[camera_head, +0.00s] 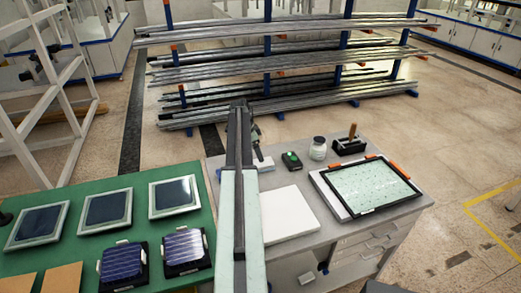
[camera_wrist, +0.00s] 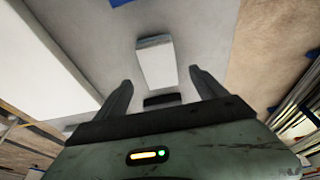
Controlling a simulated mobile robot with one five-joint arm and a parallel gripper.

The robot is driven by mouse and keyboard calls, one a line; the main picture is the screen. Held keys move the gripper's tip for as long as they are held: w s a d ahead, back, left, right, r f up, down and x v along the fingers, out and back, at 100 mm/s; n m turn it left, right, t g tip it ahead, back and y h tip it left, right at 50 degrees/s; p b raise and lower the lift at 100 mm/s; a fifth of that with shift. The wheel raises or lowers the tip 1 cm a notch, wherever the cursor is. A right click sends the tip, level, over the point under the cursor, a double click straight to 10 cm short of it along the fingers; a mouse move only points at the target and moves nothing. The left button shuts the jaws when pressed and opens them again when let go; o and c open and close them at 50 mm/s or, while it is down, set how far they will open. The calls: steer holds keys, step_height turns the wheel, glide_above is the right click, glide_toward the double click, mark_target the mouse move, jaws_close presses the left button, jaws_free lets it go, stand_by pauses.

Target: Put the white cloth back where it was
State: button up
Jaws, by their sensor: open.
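A small white oblong piece (camera_head: 264,163), which looks like the folded white cloth, lies on the grey bench top just beyond my arm. In the wrist view the white piece (camera_wrist: 157,65) lies ahead, in line with the gap between the fingers, and neither finger visibly touches it. My gripper (camera_wrist: 161,80) is open and empty, pointing down at the bench. In the head view my gripper (camera_head: 255,135) is small and partly hidden by my arm, above the white piece.
A large white panel (camera_head: 288,211) lies nearby; it also fills the left of the wrist view (camera_wrist: 40,60). A dark green-lit device (camera_head: 291,160), a jar (camera_head: 318,148), a black holder (camera_head: 350,146) and a framed speckled panel (camera_head: 372,186) stand to the right. A green table (camera_head: 130,232) holds panels.

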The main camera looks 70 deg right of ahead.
steer(key=p+v, duration=0.2)
steer(key=v, duration=0.2)
steer(key=shift+r, duration=0.2)
steer(key=w+a+n+t, duration=0.1)
steer(key=w+a+n, duration=0.4)
steer(key=w+a, duration=0.6)
steer(key=w+a+n, duration=0.4)
steer(key=w+a, duration=0.2)
steer(key=a, duration=0.9)
steer(key=w+a+n+t, duration=0.1)
steer(key=w+a+n, duration=0.4)
steer(key=w+a, duration=0.65)
steer(key=s+a+n+y, duration=0.1)
steer(key=a+n, duration=0.6)
steer(key=a, duration=1.2)
steer(key=s+a+f+n+y, duration=0.1)
steer(key=s+a+n, duration=0.3)
steer(key=a, duration=1.5)
steer(key=n, duration=0.3)
steer(key=shift+a+t, duration=0.3)
